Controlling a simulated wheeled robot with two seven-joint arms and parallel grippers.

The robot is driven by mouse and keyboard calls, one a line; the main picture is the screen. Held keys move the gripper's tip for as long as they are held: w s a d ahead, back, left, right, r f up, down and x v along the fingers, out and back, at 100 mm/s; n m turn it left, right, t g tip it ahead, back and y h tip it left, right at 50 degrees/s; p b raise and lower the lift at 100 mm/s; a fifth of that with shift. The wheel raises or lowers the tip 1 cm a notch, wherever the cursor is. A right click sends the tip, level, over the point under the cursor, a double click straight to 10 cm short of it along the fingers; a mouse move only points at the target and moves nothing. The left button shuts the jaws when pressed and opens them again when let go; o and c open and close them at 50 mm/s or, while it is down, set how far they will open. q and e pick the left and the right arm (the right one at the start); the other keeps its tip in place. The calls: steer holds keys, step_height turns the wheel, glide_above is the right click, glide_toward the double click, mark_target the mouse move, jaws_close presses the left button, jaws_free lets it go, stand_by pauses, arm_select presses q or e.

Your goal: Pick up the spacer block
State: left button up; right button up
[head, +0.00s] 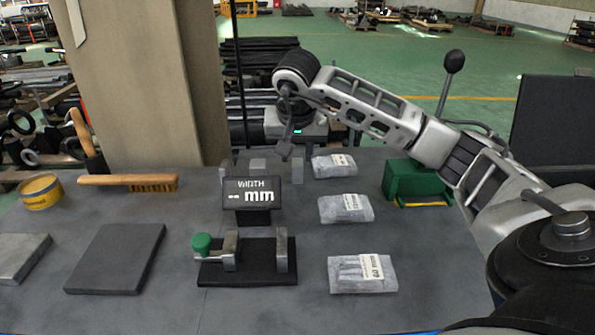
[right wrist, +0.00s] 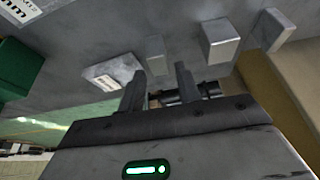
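Three small upright grey metal blocks stand in a row at the back of the table: a left one (head: 226,172), a middle one (head: 258,166) and a right one (head: 297,172). I cannot tell which is the spacer block. My right gripper (head: 285,148) hangs above the back edge, near the right block. In the right wrist view my right gripper (right wrist: 160,85) has its fingers apart with nothing between them. The nearest block (right wrist: 155,55) stands just beyond the fingertips, with the other two blocks (right wrist: 219,38) (right wrist: 271,30) off to the right. My left gripper is not in view.
A display (head: 253,193) reading "WIDTH -- mm" stands before the blocks. A green-knobbed fixture (head: 248,273) is nearer. Labelled bags (head: 345,208) line the right, beside a green box (head: 410,180). A dark plate (head: 117,258), brush (head: 128,181) and yellow tin (head: 41,191) are left.

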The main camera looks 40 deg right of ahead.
mark_target(298, 162)
steer(key=x, duration=0.4)
steer(key=shift+d+f, duration=0.2)
steer(key=shift+f, duration=0.15)
jaws_close()
steer(key=shift+r, duration=0.15)
